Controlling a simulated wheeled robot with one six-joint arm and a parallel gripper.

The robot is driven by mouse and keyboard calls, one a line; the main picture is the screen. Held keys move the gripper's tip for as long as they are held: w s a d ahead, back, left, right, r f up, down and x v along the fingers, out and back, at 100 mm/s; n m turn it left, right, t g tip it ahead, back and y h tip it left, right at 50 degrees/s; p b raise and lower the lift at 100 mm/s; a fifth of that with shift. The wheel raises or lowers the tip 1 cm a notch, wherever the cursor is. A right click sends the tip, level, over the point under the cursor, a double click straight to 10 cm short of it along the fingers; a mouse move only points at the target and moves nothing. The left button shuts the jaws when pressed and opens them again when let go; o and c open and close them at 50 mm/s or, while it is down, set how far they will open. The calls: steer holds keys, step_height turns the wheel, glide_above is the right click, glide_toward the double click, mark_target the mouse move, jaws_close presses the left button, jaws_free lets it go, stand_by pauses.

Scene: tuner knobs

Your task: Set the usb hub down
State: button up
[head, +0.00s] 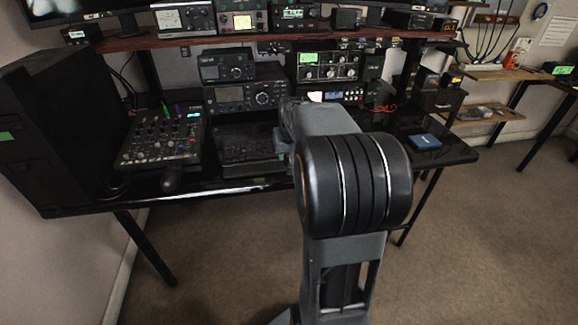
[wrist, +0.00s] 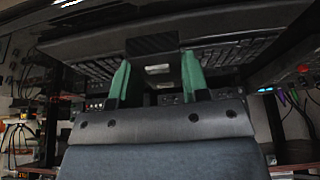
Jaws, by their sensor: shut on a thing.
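My gripper (wrist: 156,60) shows in the wrist view with two green fingers. It is shut on a small black block, which I take to be the usb hub (wrist: 152,44), at the fingertips. Pale metallic patches show between the fingers below it. A dark laptop or keyboard with rows of keys (wrist: 222,55) lies beyond the fingertips. I cannot tell whether the hub touches it. In the head view my arm hides the gripper and the hub, over the middle of the black desk (head: 225,187).
A mixer (head: 160,140) stands left on the desk, and a keyboard (head: 250,145) lies in the middle. Radios (head: 245,97) line the back under a shelf (head: 200,40). A blue box (head: 425,141) lies at the right, with some bare desk around it.

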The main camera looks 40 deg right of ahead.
steer(key=shift+w+d+f+b, duration=0.1)
steer(key=shift+w+d+f, duration=0.25)
steer(key=shift+f, duration=0.25)
steer(key=shift+w+d+f+b, duration=0.1)
steer(key=shift+w+d+f, duration=0.1)
steer(key=shift+w+f, duration=0.3)
steer(key=shift+w+d+f+b, duration=0.1)
steer(key=shift+w+d+f, duration=0.25)
steer(key=shift+f, duration=0.3)
steer(key=shift+w+f+b, duration=0.1)
steer(key=shift+f+b, duration=0.25)
steer(key=shift+f, duration=1.3)
steer(key=shift+f, duration=0.2)
steer(key=o, duration=0.9)
steer(key=shift+o, duration=0.2)
